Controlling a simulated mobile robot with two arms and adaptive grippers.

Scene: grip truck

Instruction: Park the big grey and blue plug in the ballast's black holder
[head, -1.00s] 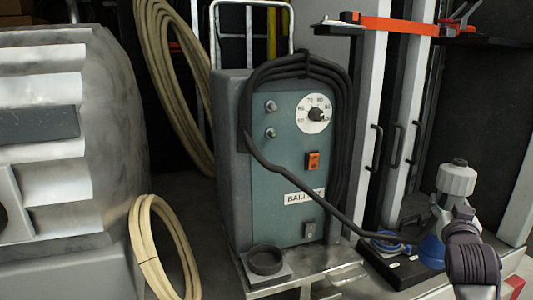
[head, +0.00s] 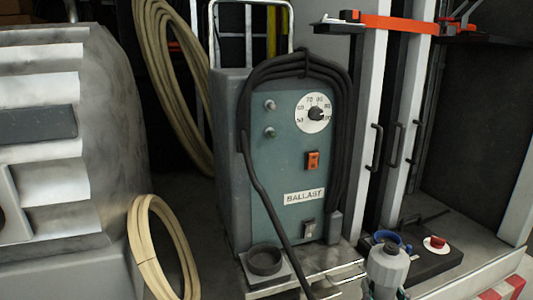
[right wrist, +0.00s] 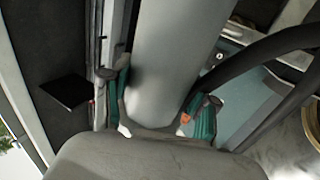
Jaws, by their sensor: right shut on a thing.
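The big plug (head: 388,264) shows as a grey, round-topped body at the bottom edge of the head view, right of the ballast. My right gripper (head: 385,291) is shut on it, mostly cut off by the frame edge. In the right wrist view the plug's grey barrel (right wrist: 172,60) sits between the green-padded fingers (right wrist: 165,112). My left gripper is not in view.
A black cable (head: 268,205) hangs down the ballast front and leaves the bottom edge. A coiled beige hose (head: 150,250) lies left of the holder.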

